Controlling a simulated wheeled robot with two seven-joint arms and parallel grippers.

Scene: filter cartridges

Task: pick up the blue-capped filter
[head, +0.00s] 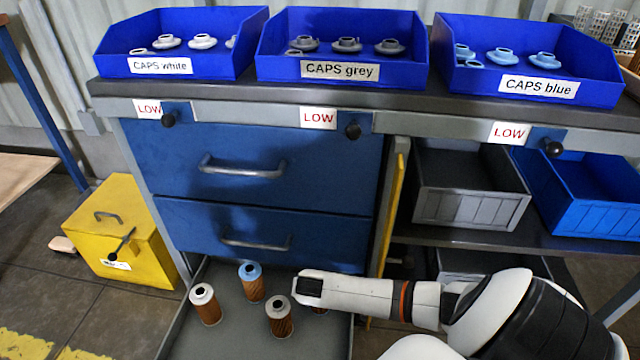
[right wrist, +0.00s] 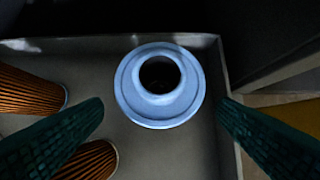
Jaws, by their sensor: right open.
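In the head view my right arm's end (head: 308,287) is just right of this filter; the fingers cannot be made out there. My left gripper is not in view.
A white-capped filter (head: 205,305) and a grey-capped filter (head: 279,317) stand close by on the tray (head: 232,335); another filter is mostly hidden under my arm. Blue drawers (head: 262,190) rise behind. A yellow box (head: 118,235) is at left. Blue cap bins line the bench.

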